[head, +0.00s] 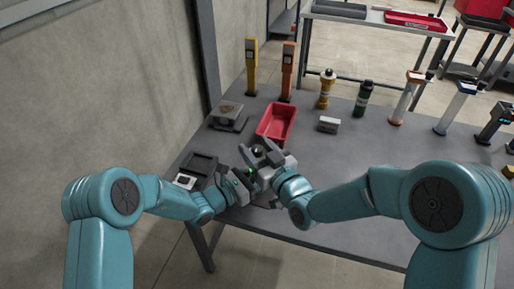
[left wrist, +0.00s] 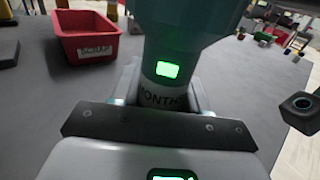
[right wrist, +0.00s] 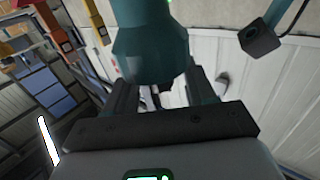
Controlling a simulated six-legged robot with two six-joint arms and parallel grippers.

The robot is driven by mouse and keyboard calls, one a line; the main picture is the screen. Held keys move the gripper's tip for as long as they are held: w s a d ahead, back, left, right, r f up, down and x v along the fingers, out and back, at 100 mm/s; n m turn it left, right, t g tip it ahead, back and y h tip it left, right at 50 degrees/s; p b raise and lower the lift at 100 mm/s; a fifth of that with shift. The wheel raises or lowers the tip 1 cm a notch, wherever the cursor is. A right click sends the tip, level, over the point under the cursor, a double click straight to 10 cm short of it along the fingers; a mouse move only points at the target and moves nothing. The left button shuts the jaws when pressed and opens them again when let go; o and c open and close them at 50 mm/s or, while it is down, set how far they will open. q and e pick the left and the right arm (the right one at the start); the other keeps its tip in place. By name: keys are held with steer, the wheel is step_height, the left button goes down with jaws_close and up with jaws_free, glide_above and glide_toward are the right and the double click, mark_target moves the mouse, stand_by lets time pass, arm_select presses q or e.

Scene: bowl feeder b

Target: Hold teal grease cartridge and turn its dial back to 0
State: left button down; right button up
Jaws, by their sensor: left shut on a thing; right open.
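The grease cartridge (left wrist: 160,96) shows in the left wrist view as a pale band with letters reading "MONTH", under a dark teal part with a lit green square. My left gripper (head: 246,178) is shut on it; its fingers stand on either side of the pale band. My right gripper (head: 262,155) is open, close to the left one. In the right wrist view a large teal shape fills the upper middle, beyond the right fingers (right wrist: 165,92); I cannot tell whether it is cartridge or my left arm. The dial's setting is not readable.
A red bin (head: 268,134) stands just behind the grippers. A grey device (head: 228,117) and a dark tray (head: 199,163) lie to the left. A small pale block (head: 328,125) and several upright tubes stand at the back and right. The table's middle right is clear.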

steer(key=c, duration=0.9)
steer(key=shift+c, duration=0.2)
steer(key=shift+m+t+h, duration=0.3)
steer(key=shift+h, duration=0.1)
steer(key=m+t+h, duration=0.1)
steer(key=h, duration=0.1)
steer(key=m+h, duration=0.2)
steer(key=h, duration=0.1)
steer(key=shift+a+t, duration=0.1)
steer(key=shift+t, duration=0.3)
steer(key=shift+m+h, duration=1.7)
steer(key=shift+h, duration=1)
steer(key=o, duration=0.9)
steer(key=shift+o, duration=0.2)
